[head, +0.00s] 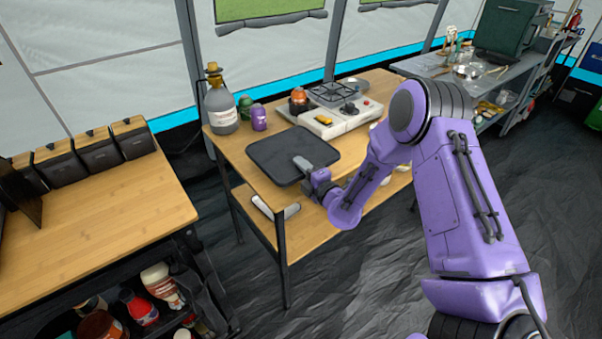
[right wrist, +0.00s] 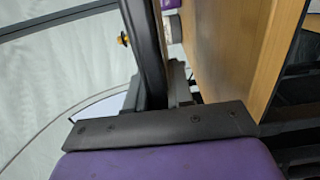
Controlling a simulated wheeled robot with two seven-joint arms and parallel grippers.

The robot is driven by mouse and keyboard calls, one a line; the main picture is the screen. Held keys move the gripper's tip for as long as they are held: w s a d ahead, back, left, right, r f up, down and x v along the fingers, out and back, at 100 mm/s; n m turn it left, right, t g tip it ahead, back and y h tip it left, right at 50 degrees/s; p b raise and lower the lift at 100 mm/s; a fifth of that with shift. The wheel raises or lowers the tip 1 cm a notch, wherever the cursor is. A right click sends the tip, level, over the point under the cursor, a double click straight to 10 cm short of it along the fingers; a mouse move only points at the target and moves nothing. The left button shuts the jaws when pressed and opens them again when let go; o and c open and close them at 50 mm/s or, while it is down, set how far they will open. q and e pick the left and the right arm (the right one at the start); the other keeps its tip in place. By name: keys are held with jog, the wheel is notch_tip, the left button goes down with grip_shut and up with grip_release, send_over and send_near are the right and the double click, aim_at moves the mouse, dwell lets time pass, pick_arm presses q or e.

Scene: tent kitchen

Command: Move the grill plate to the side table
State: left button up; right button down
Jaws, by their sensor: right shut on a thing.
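The grill plate (head: 290,152) is a dark, flat, rounded square. In the head view it is over the near left part of a wooden table with a lower shelf (head: 262,176). My right gripper (head: 306,168) is shut on its near edge. In the right wrist view the plate (right wrist: 146,45) shows edge-on, running up from the jaws (right wrist: 160,95), with the wooden tabletop (right wrist: 232,50) to its right. I cannot tell whether the plate touches the tabletop. My left gripper is not in view.
A camping stove (head: 330,118), a large grey bottle (head: 220,105), a purple can (head: 259,119) and a green jar (head: 244,106) stand behind the plate. Another wooden counter (head: 95,215) with black boxes (head: 98,145) is at the left, its front part bare. A grey shelf (head: 470,75) stands at the back right.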

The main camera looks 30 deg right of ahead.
notch_tip(320, 180, down, 2)
jog(key=shift+f, duration=0.15)
jog(key=shift+a, duration=0.1)
jog(key=shift+f, duration=0.1)
jog(key=c, duration=1)
grip_release()
